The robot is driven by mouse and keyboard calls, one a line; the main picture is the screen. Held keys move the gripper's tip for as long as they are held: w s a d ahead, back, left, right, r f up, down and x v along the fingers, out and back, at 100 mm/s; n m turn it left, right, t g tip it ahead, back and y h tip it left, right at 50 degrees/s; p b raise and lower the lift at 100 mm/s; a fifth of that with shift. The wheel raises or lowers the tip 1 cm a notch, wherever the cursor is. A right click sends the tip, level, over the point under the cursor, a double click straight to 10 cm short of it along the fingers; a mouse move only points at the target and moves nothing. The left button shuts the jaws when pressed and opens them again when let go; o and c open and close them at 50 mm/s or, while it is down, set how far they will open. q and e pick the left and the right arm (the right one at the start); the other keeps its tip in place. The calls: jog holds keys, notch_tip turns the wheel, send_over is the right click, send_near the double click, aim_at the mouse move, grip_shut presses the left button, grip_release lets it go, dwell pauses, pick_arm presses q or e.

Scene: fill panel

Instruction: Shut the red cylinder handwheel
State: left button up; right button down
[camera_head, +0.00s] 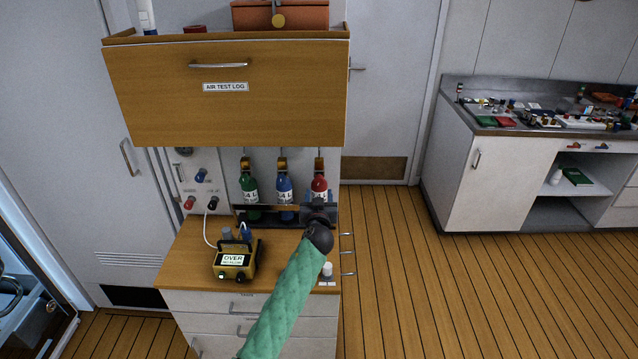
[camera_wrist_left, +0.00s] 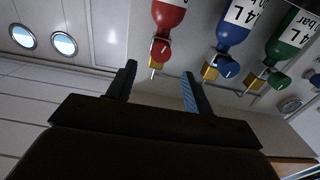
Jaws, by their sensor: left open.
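The red cylinder (camera_head: 320,185) stands at the right end of the row under the wooden cabinet. It also shows at the top of the left wrist view (camera_wrist_left: 169,14), where the picture is turned over. Its red handwheel (camera_wrist_left: 161,50) sits at the brass valve (camera_wrist_left: 156,62). In the head view I cannot make out this handwheel clearly. My left gripper (camera_head: 318,212) is in front of the red cylinder's lower part. In the wrist view its open fingers (camera_wrist_left: 159,78) are empty, and the handwheel appears beyond and between the tips, apart from them. My right gripper is not in view.
Blue (camera_head: 285,190) and green (camera_head: 250,190) cylinders stand left of the red one. A yellow meter reading OVER (camera_head: 235,260) and a small white-topped item (camera_head: 327,269) are on the counter. The wooden cabinet (camera_head: 225,110) overhangs the cylinders.

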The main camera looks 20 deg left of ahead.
aim_at(319, 182)
pick_arm(q)
jog(key=p+x, duration=0.2)
jog(key=x, duration=0.2)
jog(key=shift+w+a+r, duration=0.1)
jog(key=shift+w+r, duration=0.1)
jog(key=shift+w, duration=0.05)
jog(key=shift+p+x, duration=0.55)
jog(key=shift+x, duration=0.35)
jog(key=shift+w+a+f, duration=0.15)
jog(key=shift+w+f, duration=0.1)
jog(key=shift+w, duration=0.2)
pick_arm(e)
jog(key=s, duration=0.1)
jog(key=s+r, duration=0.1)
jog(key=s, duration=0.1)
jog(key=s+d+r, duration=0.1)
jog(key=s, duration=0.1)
pick_arm(q)
jog(key=c, duration=1)
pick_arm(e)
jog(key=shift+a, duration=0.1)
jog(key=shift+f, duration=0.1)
